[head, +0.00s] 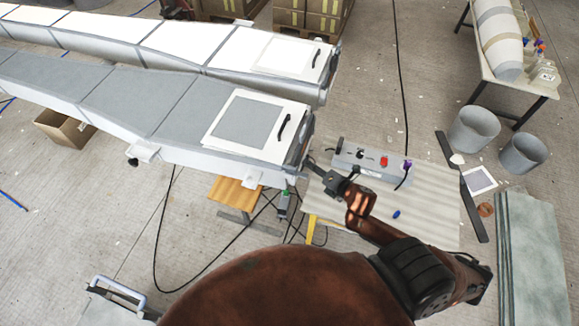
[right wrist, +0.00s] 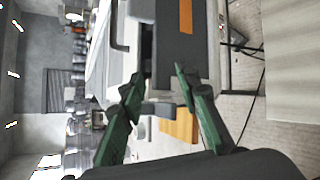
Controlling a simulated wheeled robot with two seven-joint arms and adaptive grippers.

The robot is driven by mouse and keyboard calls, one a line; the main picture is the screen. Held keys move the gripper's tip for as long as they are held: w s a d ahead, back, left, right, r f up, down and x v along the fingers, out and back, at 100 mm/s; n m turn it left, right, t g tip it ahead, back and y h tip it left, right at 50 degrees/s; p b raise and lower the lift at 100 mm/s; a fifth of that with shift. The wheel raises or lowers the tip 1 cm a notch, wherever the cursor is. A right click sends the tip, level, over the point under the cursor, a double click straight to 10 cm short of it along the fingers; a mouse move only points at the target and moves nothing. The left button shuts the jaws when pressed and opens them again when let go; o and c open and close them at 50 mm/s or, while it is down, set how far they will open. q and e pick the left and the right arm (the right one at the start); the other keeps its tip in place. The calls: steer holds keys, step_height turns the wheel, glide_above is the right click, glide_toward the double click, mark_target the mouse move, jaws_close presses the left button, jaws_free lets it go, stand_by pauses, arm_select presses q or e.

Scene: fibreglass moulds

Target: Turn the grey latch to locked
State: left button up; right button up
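The mould with the grey panel (head: 140,105) reaches in from the left, and its end stands beside my right gripper (head: 312,163). In the right wrist view the two green fingers of the right gripper (right wrist: 158,76) are apart. A small grey block (right wrist: 160,108), which may be the grey latch, shows between them at the mould's end (right wrist: 185,40). I cannot tell whether the fingers touch it or which way it is turned. In the head view the latch is too small to make out. My left gripper is not in view.
A table (head: 435,215) right of the mould holds a grey control box (head: 370,168) with a red button and a small blue item (head: 396,214). A second mould (head: 190,45) lies behind. Dark cables (head: 157,250) run over the floor. Two grey buckets (head: 474,130) stand at right.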

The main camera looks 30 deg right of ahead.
mark_target(290, 167)
steer(key=a+r+n+g+y, duration=0.1)
steer(key=n+y, duration=0.1)
steer(key=n, duration=0.4)
steer(key=a+r+n+g+y, duration=0.1)
steer(key=n+y, duration=0.2)
steer(key=n, duration=0.3)
steer(key=s+a+r+n+y, duration=0.1)
steer(key=n+y, duration=0.1)
steer(key=n, duration=0.4)
steer(key=shift+r+g, duration=0.1)
steer(key=shift+g, duration=0.3)
steer(key=shift+w+a+n+y, duration=0.15)
steer(key=shift+n+y, duration=0.15)
steer(key=shift+n, duration=0.1)
steer(key=p+x, duration=0.1)
steer(key=x, duration=0.4)
steer(key=shift+w+a, duration=0.25)
steer(key=shift+w, duration=0.05)
steer(key=shift+w+a+f+p, duration=0.3)
steer(key=shift+w+a+f, duration=0.2)
steer(key=shift+f, duration=0.1)
steer(key=shift+c, duration=0.2)
steer(key=shift+d, duration=0.1)
jaws_close()
